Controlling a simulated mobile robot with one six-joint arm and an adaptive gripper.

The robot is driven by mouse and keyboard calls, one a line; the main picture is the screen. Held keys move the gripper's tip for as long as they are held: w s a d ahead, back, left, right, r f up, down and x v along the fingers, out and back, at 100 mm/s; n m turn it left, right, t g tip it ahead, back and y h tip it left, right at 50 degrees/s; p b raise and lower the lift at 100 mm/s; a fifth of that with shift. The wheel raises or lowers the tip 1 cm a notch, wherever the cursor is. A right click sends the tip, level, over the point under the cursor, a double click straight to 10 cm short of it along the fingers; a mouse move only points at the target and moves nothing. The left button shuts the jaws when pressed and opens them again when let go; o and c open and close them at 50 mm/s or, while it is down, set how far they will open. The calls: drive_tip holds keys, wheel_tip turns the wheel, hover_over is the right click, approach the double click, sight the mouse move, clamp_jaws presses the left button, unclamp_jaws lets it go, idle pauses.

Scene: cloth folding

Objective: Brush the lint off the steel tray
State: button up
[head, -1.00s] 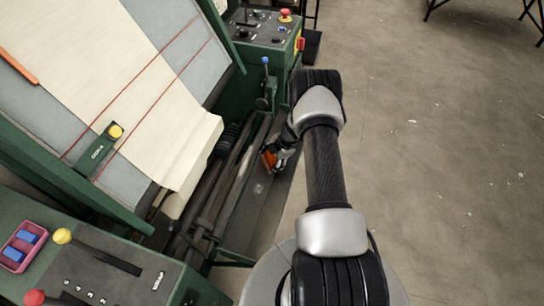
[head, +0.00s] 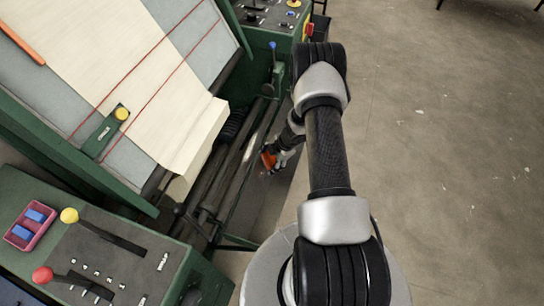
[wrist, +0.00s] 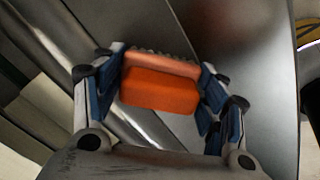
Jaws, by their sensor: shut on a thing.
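My gripper (wrist: 160,88) is shut on an orange brush (wrist: 158,92), with a blue-padded finger at each side of the block. In the head view, the brush (head: 268,159) shows as a small orange patch at the end of my arm, low beside the machine. The steel tray (wrist: 243,75) lies behind the brush in the wrist view, with a blurred reddish patch on its surface. In the head view, the tray (head: 260,208) is a dark strip along the machine's foot. I cannot make out lint, or whether the bristles touch the tray.
The green machine with cream cloth (head: 150,85) stands left, its rollers (head: 225,180) close beside the tray. A lever panel (head: 105,260) with a pink box (head: 30,227) is at front left. A control box (head: 270,18) stands at the back. Open concrete floor (head: 440,150) lies right.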

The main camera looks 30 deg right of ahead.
sight(261, 179)
drive_tip(key=shift+s+a+f+b, duration=0.15)
drive_tip(key=shift+s+a+b, duration=0.6)
drive_tip(key=shift+a+b, duration=0.3)
drive_tip(key=shift+s+a+f+b, duration=0.1)
drive_tip(key=shift+s+a+b, duration=0.6)
drive_tip(key=shift+a+b, duration=0.35)
drive_tip(key=shift+s+a+r+b, duration=0.2)
drive_tip(key=shift+s+a+b, duration=0.7)
drive_tip(key=shift+b, duration=0.35)
drive_tip(key=shift+r, duration=0.2)
drive_tip(key=shift+p+v, duration=2.55)
drive_tip(key=shift+v, duration=0.3)
drive_tip(key=shift+p+v, duration=1.3)
drive_tip(key=shift+v, duration=0.25)
